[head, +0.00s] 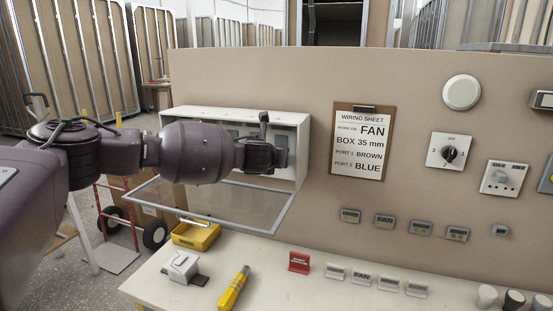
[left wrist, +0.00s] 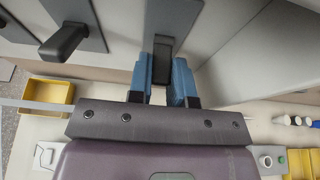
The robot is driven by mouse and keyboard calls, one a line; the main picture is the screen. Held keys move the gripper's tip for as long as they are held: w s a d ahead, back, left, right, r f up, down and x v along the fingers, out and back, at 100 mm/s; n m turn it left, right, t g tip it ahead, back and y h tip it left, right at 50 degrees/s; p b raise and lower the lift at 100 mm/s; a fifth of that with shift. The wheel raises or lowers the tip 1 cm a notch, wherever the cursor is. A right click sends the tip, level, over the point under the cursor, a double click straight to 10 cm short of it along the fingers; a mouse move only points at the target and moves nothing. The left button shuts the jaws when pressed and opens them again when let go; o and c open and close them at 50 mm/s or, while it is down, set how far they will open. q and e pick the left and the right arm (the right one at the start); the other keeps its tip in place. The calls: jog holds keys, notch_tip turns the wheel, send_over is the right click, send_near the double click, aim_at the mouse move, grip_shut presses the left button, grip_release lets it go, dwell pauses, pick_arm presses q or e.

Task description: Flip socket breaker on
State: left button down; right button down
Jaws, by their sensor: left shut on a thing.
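The breaker box (head: 225,115) is a white open-fronted case on the beige panel in the head view, with its clear door (head: 215,208) swung down. Grey breakers (head: 231,134) inside are partly hidden by my left arm. In the left wrist view, my left gripper (left wrist: 165,88) has its blue fingers shut on the dark lever (left wrist: 163,50) of the breaker nearest the box's side wall. A neighbouring breaker's dark lever (left wrist: 65,40) sticks out to the left, apart from the fingers. No breaker labels are readable, so I cannot tell which is the socket one. My right gripper is not in view.
A wiring sheet (head: 361,145) hangs right of the box, with switches and a dial (head: 449,152) further right. The bench below holds a yellow tray (head: 196,235), a yellow tool (head: 234,287), a white socket piece (head: 181,266) and a red sign (head: 299,262).

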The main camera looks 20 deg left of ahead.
pick_arm(q)
jog(key=shift+w+r+g, duration=0.1)
jog(key=shift+r+g, duration=0.2)
jog(key=shift+g, duration=0.6)
jog(key=shift+r+g, duration=0.25)
jog(key=shift+g, duration=0.65)
jog(key=shift+w+r+g, duration=0.1)
jog(key=shift+r+g, duration=0.2)
jog(key=shift+g, duration=0.6)
jog(key=shift+r+g, duration=0.1)
jog(key=shift+g, duration=0.2)
jog(key=c, duration=1)
grip_release()
jog(key=shift+c, duration=0.2)
jog(key=shift+s+r, duration=0.1)
jog(key=shift+r, duration=0.05)
jog(key=b+v, duration=0.1)
jog(key=v, duration=0.9)
jog(key=shift+s+r, duration=0.2)
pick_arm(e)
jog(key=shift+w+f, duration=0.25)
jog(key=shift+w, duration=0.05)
pick_arm(q)
jog(key=shift+s+f, duration=0.1)
jog(key=shift+f, duration=0.05)
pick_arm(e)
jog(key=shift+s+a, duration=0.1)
